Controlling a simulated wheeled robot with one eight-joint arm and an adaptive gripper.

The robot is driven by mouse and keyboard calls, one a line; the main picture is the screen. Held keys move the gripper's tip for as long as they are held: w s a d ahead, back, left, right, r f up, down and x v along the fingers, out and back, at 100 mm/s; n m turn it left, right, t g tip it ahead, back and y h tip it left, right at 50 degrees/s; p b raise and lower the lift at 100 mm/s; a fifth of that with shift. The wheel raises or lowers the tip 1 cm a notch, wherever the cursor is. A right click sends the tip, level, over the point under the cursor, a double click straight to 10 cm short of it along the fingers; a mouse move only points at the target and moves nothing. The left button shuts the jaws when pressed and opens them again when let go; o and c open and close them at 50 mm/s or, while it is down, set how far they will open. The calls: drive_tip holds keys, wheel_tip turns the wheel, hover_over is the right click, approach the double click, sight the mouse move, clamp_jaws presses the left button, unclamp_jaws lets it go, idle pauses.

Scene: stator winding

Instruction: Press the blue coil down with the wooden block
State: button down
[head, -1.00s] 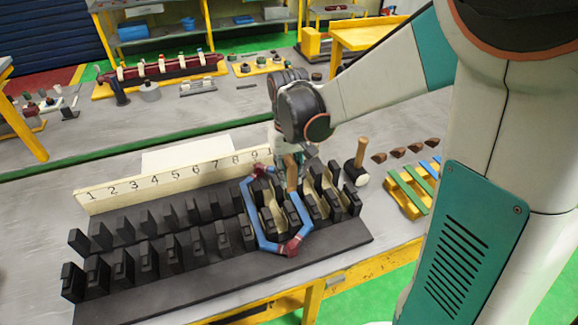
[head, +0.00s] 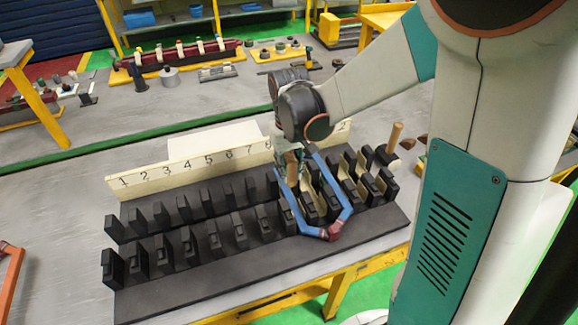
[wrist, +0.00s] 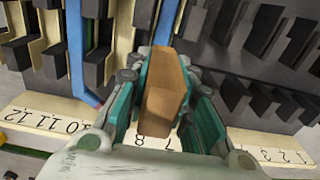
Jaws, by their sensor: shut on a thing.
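The blue coil (head: 346,201) is a blue loop with dark red wrapped ends. It sits over the black stator teeth at the right half of the rack, its near end (head: 331,232) overhanging the front row. In the wrist view, one blue side (wrist: 76,45) runs left of my gripper. My gripper (wrist: 158,95) is shut on the wooden block (wrist: 167,90), a tan-brown bar. In the head view the block (head: 292,172) hangs below my wrist, near the coil's left side at the back row. Whether it touches the coil cannot be told.
The black stator rack (head: 200,280) carries two rows of teeth, with cream liners in slots at the right. A numbered cream strip (head: 190,172) stands behind it. A wooden-handled mallet (head: 392,140) stands at the right. Bare grey table lies left of the rack.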

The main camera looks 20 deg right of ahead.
sight(290, 157)
drive_tip(key=shift+f+b, duration=2.35)
drive_tip(key=shift+f, duration=0.9)
drive_tip(key=shift+f+b, duration=0.6)
drive_tip(key=shift+b, duration=0.05)
drive_tip(key=shift+r, duration=0.1)
wheel_tip(290, 157, up, 12)
drive_tip(key=p, duration=0.8)
drive_tip(key=shift+f, duration=0.25)
drive_tip(key=shift+s+f, duration=0.1)
